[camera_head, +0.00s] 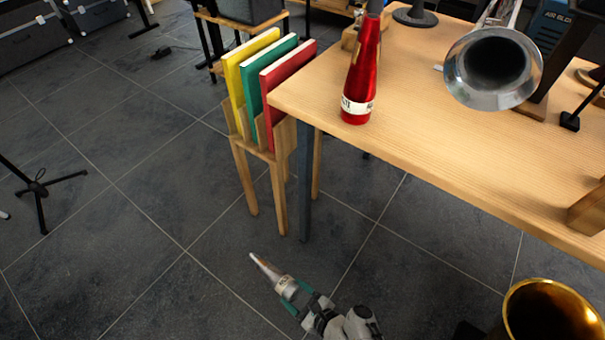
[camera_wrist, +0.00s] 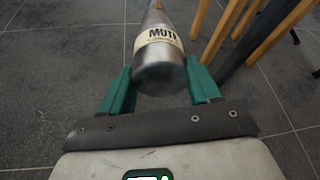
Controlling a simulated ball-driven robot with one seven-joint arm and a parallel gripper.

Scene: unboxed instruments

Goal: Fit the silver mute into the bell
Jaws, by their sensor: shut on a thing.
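The silver mute (camera_head: 272,273) is a metal cone with a pale label band. My gripper (camera_head: 302,296) is shut on its wide end and holds it in the air, with the narrow end pointing up and left in the head view. In the wrist view the mute (camera_wrist: 160,65) sits between the green fingers of my gripper (camera_wrist: 160,88), its label reading "MUTE". A silver bell (camera_head: 467,75) faces the front on the wooden table, its dark mouth open and empty-looking. A second, golden bell (camera_head: 518,300) shows partly at the lower right. The mute is apart from both bells.
A red mute (camera_head: 362,85) stands upright near the table's (camera_head: 430,140) left corner. A wooden rack (camera_head: 278,160) with yellow, green and red books stands beside the table. A black stand (camera_head: 40,188) is at far left. The grey tiled floor between is clear.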

